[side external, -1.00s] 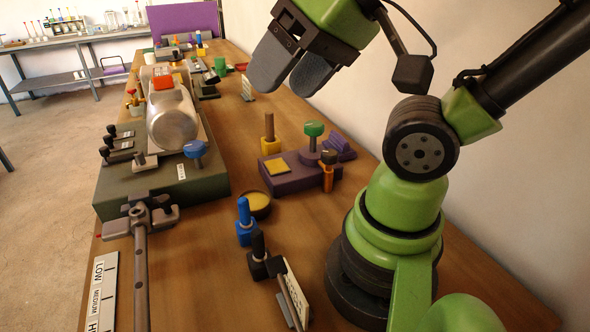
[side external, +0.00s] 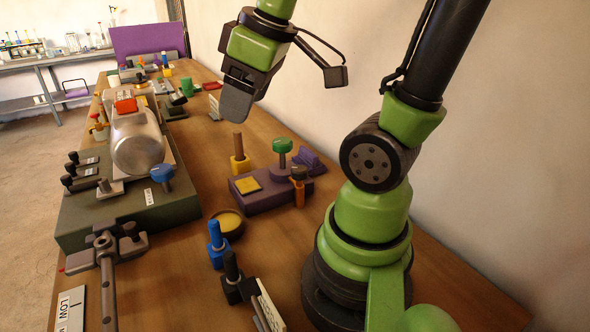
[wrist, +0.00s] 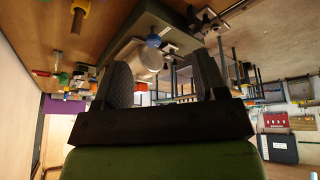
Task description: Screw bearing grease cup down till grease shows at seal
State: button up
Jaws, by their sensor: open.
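A silver cylindrical machine (side external: 138,142) lies on a dark green base (side external: 125,222). A blue round knob on a stem (side external: 161,178) stands at its near right corner; it may be the grease cup, but I cannot tell for sure. The knob also shows in the wrist view (wrist: 153,40). I cannot make out the seal or any grease at it. My gripper (side external: 238,104) is high above the bench, to the right of the machine and well apart from it. In the wrist view its two fingers (wrist: 166,85) are spread, with nothing held between them.
A purple block (side external: 272,190) with a green knob (side external: 281,147) stands right of the machine. A round dish of yellow material (side external: 228,222), a blue tool (side external: 216,240) and a black tool (side external: 232,275) are nearer. A grey clamp-like fixture (side external: 107,250) is at the front left.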

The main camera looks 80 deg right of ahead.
jog(key=d+f+n+g, duration=0.2)
jog(key=d+f+n, duration=0.2)
jog(key=d, duration=0.3)
jog(key=n+g, duration=0.3)
jog(key=n, duration=0.2)
send_near(300, 168)
notch_tip(300, 168, down, 10)
jog(key=shift+d+r, duration=0.15)
jog(key=shift+c, duration=0.4)
jog(key=c, duration=0.8)
jog(key=shift+c, duration=0.2)
